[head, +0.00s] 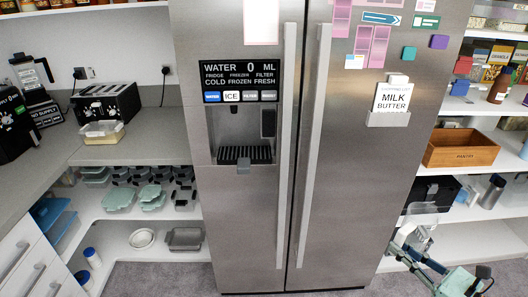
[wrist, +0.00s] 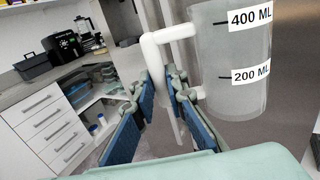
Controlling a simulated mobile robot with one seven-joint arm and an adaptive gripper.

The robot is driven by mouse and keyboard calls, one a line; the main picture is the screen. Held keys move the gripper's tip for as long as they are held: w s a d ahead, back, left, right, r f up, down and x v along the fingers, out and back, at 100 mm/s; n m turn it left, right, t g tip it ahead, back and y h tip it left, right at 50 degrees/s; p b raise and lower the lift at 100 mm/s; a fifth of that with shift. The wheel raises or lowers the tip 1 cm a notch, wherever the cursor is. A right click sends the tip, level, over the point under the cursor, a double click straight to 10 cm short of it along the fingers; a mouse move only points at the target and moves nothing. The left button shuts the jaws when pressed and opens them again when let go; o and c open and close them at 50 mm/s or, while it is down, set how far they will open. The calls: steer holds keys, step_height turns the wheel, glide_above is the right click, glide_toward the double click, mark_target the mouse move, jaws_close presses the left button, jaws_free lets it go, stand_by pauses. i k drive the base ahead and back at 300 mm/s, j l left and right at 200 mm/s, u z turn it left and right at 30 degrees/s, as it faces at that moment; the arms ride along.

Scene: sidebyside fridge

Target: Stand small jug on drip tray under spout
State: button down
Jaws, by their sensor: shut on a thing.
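The small jug (wrist: 232,85) is clear, with 200 ML and 400 ML marks and a white handle. In the wrist view its handle runs between the blue-padded fingers of my gripper (wrist: 161,95), which is shut on it. The jug body lies to the right of the fingers. In the head view the jug (head: 417,234) is held at the lower right, in front of the pantry shelves, and my gripper (head: 405,254) is partly hard to make out. The black slatted drip tray (head: 230,155) is in the fridge's dispenser recess, bare. A dark spout (head: 268,123) is above it.
The fridge's two long vertical handles (head: 287,150) stand out between the dispenser and the jug. A counter (head: 110,150) and shelves with containers are on the left. A wooden pantry box (head: 460,148) is on the right shelves. The floor before the fridge is clear.

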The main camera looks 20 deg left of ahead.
mark_target(232, 156)
steer(key=i+j+u, duration=0.2)
steer(key=j, duration=1.1)
steer(key=k+j, duration=0.05)
steer(key=k, duration=0.05)
